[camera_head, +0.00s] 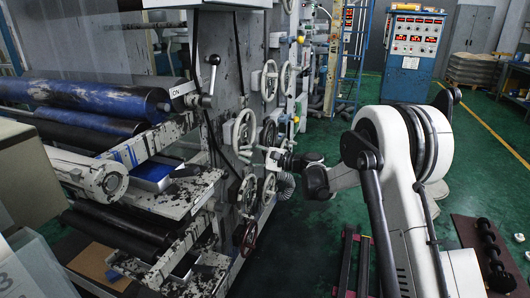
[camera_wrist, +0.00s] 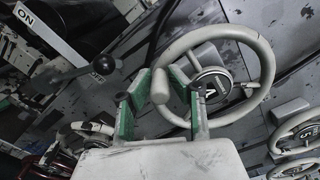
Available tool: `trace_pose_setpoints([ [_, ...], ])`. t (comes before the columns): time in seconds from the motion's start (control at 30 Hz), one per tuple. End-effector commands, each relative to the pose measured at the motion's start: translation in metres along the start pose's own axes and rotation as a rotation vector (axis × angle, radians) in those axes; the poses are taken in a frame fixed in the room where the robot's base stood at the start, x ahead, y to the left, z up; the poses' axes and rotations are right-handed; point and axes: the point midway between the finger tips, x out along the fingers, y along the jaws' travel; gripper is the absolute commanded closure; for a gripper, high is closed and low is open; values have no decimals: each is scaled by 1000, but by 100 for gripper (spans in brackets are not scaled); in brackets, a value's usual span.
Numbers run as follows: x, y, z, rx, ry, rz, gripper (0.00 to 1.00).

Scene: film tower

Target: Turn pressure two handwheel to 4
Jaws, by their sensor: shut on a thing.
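In the wrist view my gripper (camera_wrist: 161,80) has its two green-padded fingers on either side of the pale handle knob (camera_wrist: 159,92) of a handwheel. It is shut on that knob, at the left of the rim. The pale grey handwheel (camera_wrist: 262,62) has a round hub with a dark number plate (camera_wrist: 212,84); I cannot read the number surely. In the head view my gripper (camera_head: 275,160) reaches left to the machine's side, close to a pale handwheel (camera_head: 240,130). The head view does not clearly show the contact.
Other handwheels (camera_head: 247,194) sit close below, and more (camera_head: 270,80) above. A blue control cabinet (camera_head: 410,55) stands behind. Green floor (camera_head: 300,225) is open below my arm.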

Motion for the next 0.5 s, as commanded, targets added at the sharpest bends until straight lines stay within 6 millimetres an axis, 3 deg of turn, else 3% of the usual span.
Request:
trace_pose_setpoints([
  [0.2,10,6,6,-26,-13,7,100],
  [0.5,11,6,6,-27,-14,7,100],
])
